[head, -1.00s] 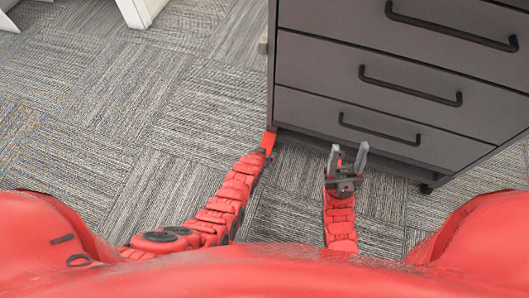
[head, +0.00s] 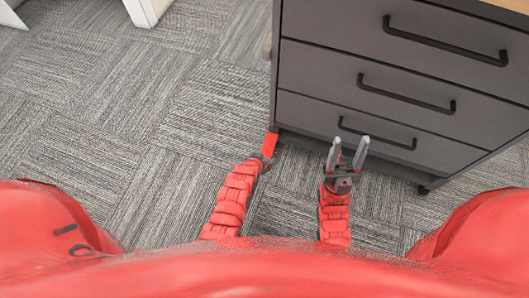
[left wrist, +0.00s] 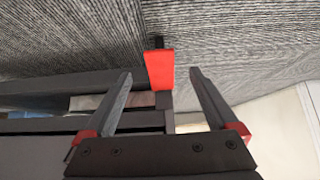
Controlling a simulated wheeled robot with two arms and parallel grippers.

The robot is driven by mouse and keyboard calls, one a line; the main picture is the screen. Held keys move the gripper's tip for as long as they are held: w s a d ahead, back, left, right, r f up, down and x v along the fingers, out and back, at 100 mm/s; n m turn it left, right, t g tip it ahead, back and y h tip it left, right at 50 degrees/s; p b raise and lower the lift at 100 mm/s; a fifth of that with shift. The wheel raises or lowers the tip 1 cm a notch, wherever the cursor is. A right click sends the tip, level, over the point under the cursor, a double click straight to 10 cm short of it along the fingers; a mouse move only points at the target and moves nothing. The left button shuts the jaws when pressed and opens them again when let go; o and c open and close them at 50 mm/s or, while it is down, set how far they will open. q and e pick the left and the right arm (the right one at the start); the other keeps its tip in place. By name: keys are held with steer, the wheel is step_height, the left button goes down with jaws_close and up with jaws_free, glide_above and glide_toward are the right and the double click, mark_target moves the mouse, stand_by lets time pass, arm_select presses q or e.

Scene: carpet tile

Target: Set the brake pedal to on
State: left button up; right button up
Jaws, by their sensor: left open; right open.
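The brake pedal (head: 270,144) is a small red tab at the lower left corner of the grey drawer cabinet (head: 400,75), close to the carpet. In the left wrist view the red pedal (left wrist: 160,71) shows between and beyond my fingertips, with a short dark stub at its far end. My left gripper (head: 265,158) is close to the pedal. In the left wrist view its two fingers (left wrist: 161,75) are spread apart with nothing between them that I can tell is gripped. My right gripper (head: 347,152) is open and empty in front of the bottom drawer.
The cabinet has several drawers with black bar handles and a dark caster (head: 423,189) at its front right. A white furniture leg (head: 147,10) stands at the top left. The grey carpet (head: 130,120) left of the cabinet is clear.

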arm_select(q)
steer(key=p+v, duration=0.2)
steer(key=v, duration=0.6)
steer(key=shift+s+r, duration=0.15)
steer(key=shift+r, duration=0.1)
